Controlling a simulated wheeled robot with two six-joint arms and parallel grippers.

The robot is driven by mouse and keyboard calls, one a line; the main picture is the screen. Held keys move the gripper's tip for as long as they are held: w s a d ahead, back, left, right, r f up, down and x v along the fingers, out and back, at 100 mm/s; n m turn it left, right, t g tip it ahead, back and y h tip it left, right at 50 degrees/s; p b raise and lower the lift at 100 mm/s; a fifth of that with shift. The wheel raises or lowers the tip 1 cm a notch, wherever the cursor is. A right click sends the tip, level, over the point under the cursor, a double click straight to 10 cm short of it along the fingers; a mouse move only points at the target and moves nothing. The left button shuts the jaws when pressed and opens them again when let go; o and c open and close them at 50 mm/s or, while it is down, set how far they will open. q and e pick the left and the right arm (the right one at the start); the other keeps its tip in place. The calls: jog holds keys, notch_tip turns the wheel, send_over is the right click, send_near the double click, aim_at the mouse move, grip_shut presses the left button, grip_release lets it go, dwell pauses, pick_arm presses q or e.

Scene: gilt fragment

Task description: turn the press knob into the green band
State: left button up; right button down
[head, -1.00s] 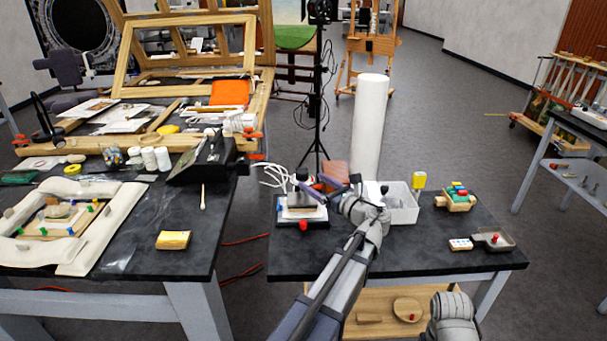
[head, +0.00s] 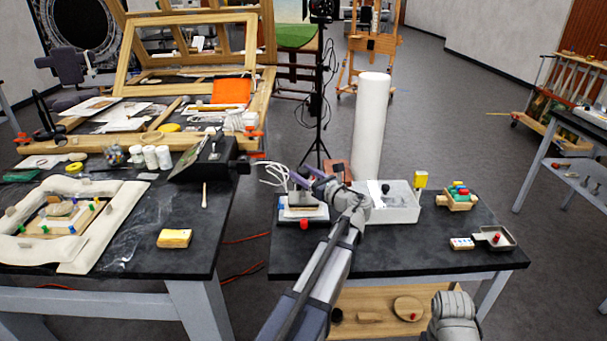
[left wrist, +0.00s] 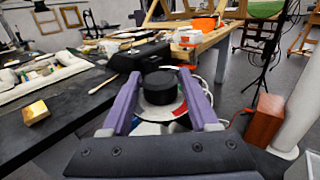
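The press (head: 303,210) stands at the left end of the right-hand table, a low block with a pale top and a red button in front. Its black round knob (left wrist: 159,88) shows in the left wrist view, above a pale dial (left wrist: 150,128) with some red at the right. The green band cannot be made out clearly. My left gripper (left wrist: 160,76) is open, with one purple finger on each side of the knob and narrow gaps visible. In the head view the left gripper (head: 312,180) is at the press and hides part of it.
A white tray (head: 400,212) and a tall white roll (head: 371,125) stand right of the press. A wooden block with coloured pegs (head: 459,198) and a small grey pan (head: 494,238) lie further right. A yellow block (head: 174,238) lies on the left table.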

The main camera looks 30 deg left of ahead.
pick_arm(q)
grip_shut()
jog(key=shift+s+t, duration=0.1)
jog(key=shift+t, duration=0.2)
jog(key=m+t+h, duration=0.2)
jog(key=t, duration=0.1)
jog(key=shift+s+m, duration=0.2)
jog(key=shift+m, duration=0.2)
jog(key=m+t+h, duration=0.3)
jog(key=t+h, duration=0.1)
jog(key=shift+w+a+m+t, duration=0.1)
jog(key=shift+m+t, duration=0.2)
jog(key=shift+m, duration=0.1)
jog(key=m+t+h, duration=0.1)
jog(key=m+h, duration=0.1)
jog(key=h, duration=0.1)
jog(key=m+t+h, duration=0.2)
jog(key=m+h, duration=0.1)
jog(key=h, duration=0.1)
jog(key=shift+w+h, duration=0.2)
jog(key=shift+h, duration=0.1)
jog(key=shift+m+t+h, duration=0.3)
jog(key=shift+m+h, duration=1.5)
jog(key=shift+h, duration=0.8)
jog(key=shift+o, duration=1.7)
grip_release()
